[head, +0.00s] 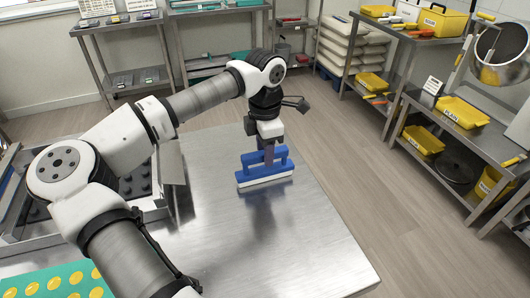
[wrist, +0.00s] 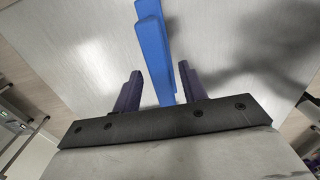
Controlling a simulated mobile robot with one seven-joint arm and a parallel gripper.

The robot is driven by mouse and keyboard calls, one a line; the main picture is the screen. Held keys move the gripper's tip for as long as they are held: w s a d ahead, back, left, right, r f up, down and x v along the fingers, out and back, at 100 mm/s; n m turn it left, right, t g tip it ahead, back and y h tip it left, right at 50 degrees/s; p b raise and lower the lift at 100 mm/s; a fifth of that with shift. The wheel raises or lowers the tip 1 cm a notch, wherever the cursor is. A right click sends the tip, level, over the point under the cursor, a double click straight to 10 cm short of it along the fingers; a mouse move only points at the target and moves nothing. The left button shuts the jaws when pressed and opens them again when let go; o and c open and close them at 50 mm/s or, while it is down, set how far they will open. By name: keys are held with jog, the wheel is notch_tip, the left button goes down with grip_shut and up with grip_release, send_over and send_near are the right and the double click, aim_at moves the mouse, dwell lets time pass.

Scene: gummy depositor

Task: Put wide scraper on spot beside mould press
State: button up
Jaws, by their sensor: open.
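The wide scraper (head: 265,172), blue with a white lower edge, stands upright on the steel table (head: 300,235), near its far edge. My gripper (head: 268,155) is above it, pointing down, with its fingers at the scraper's handle. In the wrist view the two dark purple fingers of my gripper (wrist: 160,88) are apart, one on each side of the blue scraper handle (wrist: 152,35), with a gap showing at the left finger. Behind my arm at the left is a metal machine with a dark studded plate (head: 136,181), which may be the mould press; it is partly hidden.
A teal mould with yellow pieces (head: 60,282) lies at the lower left. The table's right and front parts are clear. Shelves with yellow bins (head: 460,112) stand at the right, beyond open floor. Racks and white sacks (head: 350,50) stand at the back.

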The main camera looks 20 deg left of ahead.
notch_tip(320, 180, up, 11)
jog(key=b, duration=0.1)
jog(key=shift+f, duration=0.15)
jog(key=shift+s+f, duration=0.1)
